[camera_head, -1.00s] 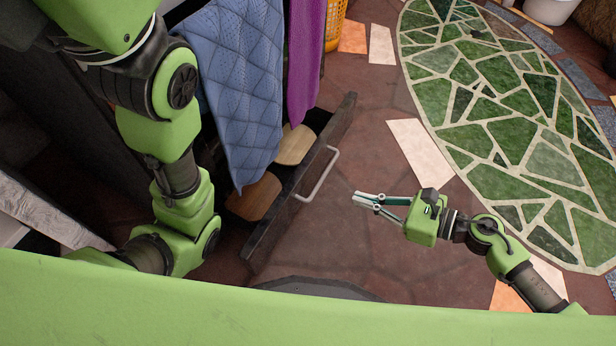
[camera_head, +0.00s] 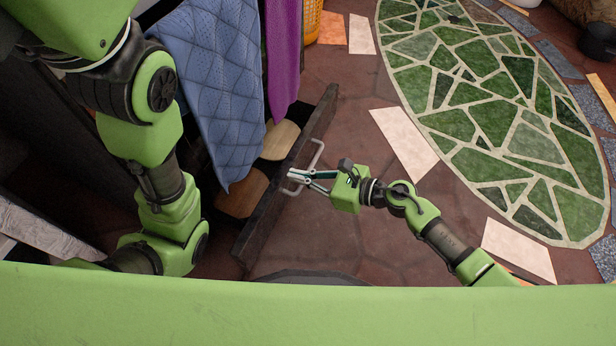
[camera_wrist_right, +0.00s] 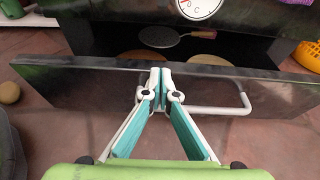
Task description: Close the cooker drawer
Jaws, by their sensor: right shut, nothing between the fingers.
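The cooker drawer (camera_head: 318,118) is pulled out, with a dark front panel and a pale bar handle (camera_head: 318,160). Wooden round pieces (camera_head: 242,194) lie inside it. In the right wrist view the drawer front (camera_wrist_right: 82,92) spans the picture, with the handle (camera_wrist_right: 243,100) to the right. My right gripper (camera_head: 291,175) is shut and empty, its tips at the drawer front beside the handle; I cannot tell if they touch. The fingertips (camera_wrist_right: 160,75) also show in the right wrist view. My left arm is at the left; its gripper is not seen.
A blue quilted cloth (camera_head: 213,80) and a purple cloth (camera_head: 283,50) hang above the drawer. The floor by the green mosaic (camera_head: 490,110) is clear.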

